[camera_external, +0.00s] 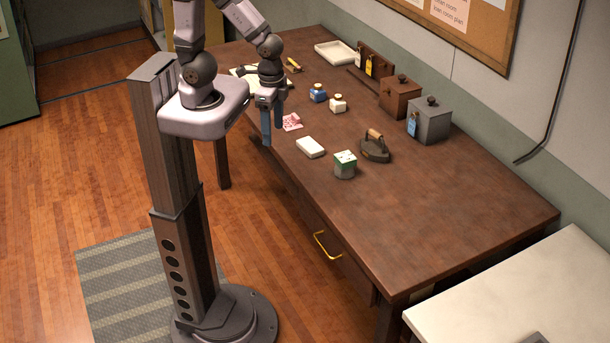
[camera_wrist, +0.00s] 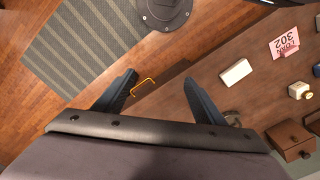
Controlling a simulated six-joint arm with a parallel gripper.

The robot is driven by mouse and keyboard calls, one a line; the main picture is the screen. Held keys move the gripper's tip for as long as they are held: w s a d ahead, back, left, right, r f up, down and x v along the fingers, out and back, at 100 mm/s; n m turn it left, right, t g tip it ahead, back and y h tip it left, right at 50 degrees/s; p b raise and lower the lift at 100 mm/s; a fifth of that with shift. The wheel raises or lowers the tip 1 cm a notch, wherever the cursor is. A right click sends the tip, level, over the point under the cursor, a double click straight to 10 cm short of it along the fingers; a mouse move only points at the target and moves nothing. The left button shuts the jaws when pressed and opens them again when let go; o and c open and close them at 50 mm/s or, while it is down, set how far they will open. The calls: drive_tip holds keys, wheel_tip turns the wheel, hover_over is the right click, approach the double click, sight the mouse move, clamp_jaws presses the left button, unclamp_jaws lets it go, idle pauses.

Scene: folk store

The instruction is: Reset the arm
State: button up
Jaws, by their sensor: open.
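My gripper (camera_external: 272,127) hangs pointing down by the near long edge of the brown table (camera_external: 440,220), left of the pink card in the external view. Its two blue-grey fingers stand apart with nothing between them. In the wrist view my gripper (camera_wrist: 160,95) is open over the table's front edge. The yellow drawer handle (camera_wrist: 145,86) shows between the fingertips there, lower down.
The table's near right part is clear.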

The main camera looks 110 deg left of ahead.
wheel_tip(320, 180, down, 7)
drive_tip(key=b, duration=0.6)
idle(0.7)
